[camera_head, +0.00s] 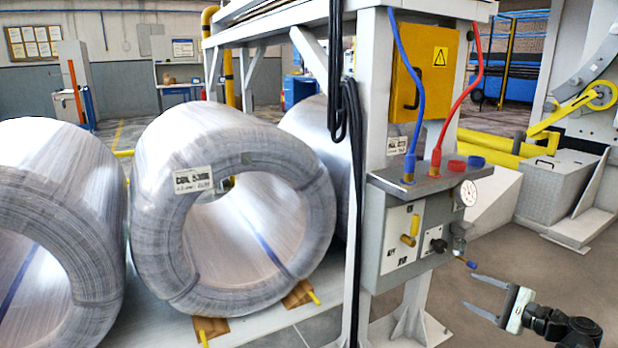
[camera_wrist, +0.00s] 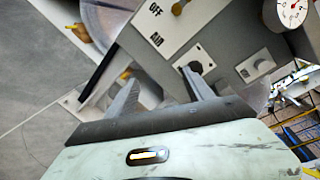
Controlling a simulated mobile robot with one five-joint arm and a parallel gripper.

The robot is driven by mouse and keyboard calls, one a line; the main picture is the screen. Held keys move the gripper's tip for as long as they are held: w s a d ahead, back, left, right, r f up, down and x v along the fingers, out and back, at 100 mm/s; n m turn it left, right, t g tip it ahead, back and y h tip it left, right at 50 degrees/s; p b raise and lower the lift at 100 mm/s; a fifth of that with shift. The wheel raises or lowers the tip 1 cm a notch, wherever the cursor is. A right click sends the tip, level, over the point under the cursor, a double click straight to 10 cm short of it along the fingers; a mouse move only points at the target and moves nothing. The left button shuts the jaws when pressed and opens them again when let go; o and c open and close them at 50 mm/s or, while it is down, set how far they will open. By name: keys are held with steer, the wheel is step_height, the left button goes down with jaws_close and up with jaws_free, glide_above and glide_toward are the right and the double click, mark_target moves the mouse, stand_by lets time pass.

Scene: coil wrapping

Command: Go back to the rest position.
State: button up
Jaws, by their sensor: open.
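My gripper (camera_head: 478,296) is at the lower right of the head view, low and in front of the grey control box (camera_head: 402,240). Its two fingers are apart with nothing between them. In the wrist view my gripper (camera_wrist: 160,92) also shows open, its fingers pointing toward the box face. The box face carries a yellow lever handle (camera_head: 409,235), a black knob (camera_head: 438,245) and a small blue-handled valve (camera_head: 466,260). In the wrist view the black knob (camera_wrist: 197,66) lies just beyond the right finger; I cannot tell whether they touch.
Wrapped coils stand at the left, one labelled coil (camera_head: 180,200) on a pale bed. A steel post (camera_head: 372,130) carries the box, with blue (camera_head: 408,80) and red (camera_head: 468,90) hoses above. A pressure gauge (camera_head: 468,192) sits at its right. Floor (camera_head: 540,270) at right is clear.

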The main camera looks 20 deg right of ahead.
steer(key=w+a+f+n+g+y+p, duration=0.1)
steer(key=w+a+f+n+g+p, duration=0.2)
steer(key=a, duration=0.8)
steer(key=w+a+f+n+g+y+p, duration=0.15)
steer(key=w+a+f+n+g, duration=0.35)
steer(key=a, duration=0.7)
steer(key=s+a+f+n+g+h+p, duration=0.2)
steer(key=a+n+g+h+p, duration=0.75)
steer(key=a, duration=1.15)
step_height(320, 180, up, 38)
steer(key=n+t+y+p, duration=0.1)
steer(key=n+t+p, duration=0.1)
steer(key=p, duration=3.2)
steer(key=shift+n, duration=0.45)
